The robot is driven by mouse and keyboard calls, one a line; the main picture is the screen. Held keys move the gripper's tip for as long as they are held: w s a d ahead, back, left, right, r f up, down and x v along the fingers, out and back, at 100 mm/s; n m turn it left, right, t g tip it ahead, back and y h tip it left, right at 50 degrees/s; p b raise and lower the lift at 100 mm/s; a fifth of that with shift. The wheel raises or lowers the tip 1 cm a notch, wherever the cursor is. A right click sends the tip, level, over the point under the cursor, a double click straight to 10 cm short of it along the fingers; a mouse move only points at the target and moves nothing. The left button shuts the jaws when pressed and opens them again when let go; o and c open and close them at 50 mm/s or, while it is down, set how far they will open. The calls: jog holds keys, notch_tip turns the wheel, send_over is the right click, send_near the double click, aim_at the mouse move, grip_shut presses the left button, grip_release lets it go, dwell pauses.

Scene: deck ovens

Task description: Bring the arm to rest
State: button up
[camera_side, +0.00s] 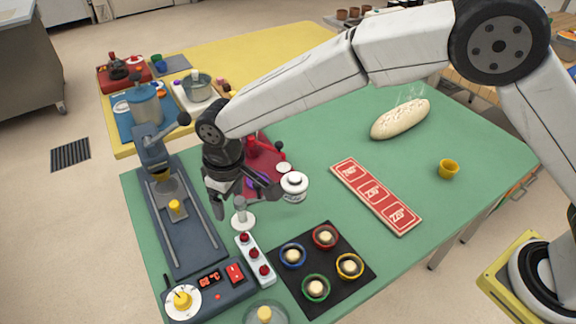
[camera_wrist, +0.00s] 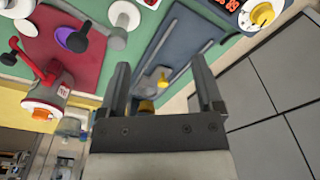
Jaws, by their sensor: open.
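My gripper (camera_side: 246,200) hangs from my arm above the left part of the green table (camera_side: 330,140). Its fingers are spread with nothing between them. In the side view it is beside the grey-blue railed unit (camera_side: 185,215) and above a white round-based stand (camera_side: 242,218). In the wrist view the two open fingers (camera_wrist: 160,80) point toward the railed unit (camera_wrist: 176,50), with a small yellow knob (camera_wrist: 163,78) seen between them. I cannot tell the exact height of the fingertips.
A white jar (camera_side: 294,184) and a red mat (camera_side: 258,160) are close by the gripper. A black mat (camera_side: 318,244) holds several coloured rings. A red card strip (camera_side: 375,194), a loaf (camera_side: 401,119) and a yellow cup (camera_side: 448,169) lie right. Green table is clear between them.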

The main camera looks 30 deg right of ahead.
jog(key=s+d+r+m+t, duration=0.1)
jog(key=s+d+m, duration=0.1)
jog(key=d, duration=0.7)
jog(key=s+d+r+m, duration=0.1)
jog(key=s+d, duration=0.2)
jog(key=d, duration=0.6)
jog(key=s+d+r+m+t, duration=0.1)
jog(key=s+d+r+m, duration=0.1)
jog(key=d, duration=0.7)
jog(key=s+d+f+m, duration=0.1)
jog(key=s+d+m, duration=0.1)
jog(key=s+d, duration=0.5)
jog(key=shift+s+d+f, duration=0.15)
jog(key=shift+s+f, duration=0.05)
jog(key=shift+s, duration=0.45)
